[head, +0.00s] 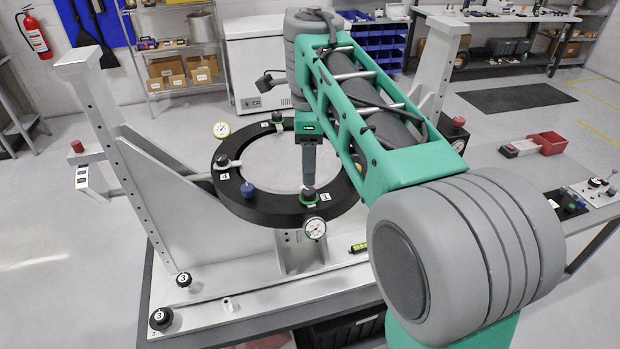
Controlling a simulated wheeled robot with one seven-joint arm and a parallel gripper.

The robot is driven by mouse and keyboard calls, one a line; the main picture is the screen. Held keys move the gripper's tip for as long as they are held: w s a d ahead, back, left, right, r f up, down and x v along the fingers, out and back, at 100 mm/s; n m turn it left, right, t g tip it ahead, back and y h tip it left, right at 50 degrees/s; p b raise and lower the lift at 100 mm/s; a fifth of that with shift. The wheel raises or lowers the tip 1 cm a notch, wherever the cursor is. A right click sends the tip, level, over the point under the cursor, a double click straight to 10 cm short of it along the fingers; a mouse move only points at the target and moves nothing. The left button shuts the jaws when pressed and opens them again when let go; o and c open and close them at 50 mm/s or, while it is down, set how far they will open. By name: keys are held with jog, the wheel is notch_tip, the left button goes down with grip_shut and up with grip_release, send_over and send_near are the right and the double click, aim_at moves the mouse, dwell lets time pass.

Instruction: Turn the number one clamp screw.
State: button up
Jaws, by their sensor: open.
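The number one clamp screw (308,197) is a dark knob on a green collar, on the near side of the black ring (262,212). A small white label reading 1 sits to its right. My gripper (309,184) points straight down, its fingertips at or just above this knob. It is seen nearly edge-on, so the gap between fingers and any contact with the knob are hidden. Another clamp screw (222,162) labelled 4 is on the ring's left side. One more (277,118) stands at the back left. My arm covers the ring's right side.
A dial gauge (315,228) hangs just below the number one screw, another (221,130) at the ring's upper left. A blue knob (248,190) stands on the ring. Grey uprights (100,100) flank the fixture.

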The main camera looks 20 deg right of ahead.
aim_at(310, 190)
notch_tip(310, 190, down, 6)
jog(key=b, duration=0.5)
jog(key=shift+d+f, duration=0.1)
jog(key=shift+f, duration=0.05)
grip_shut()
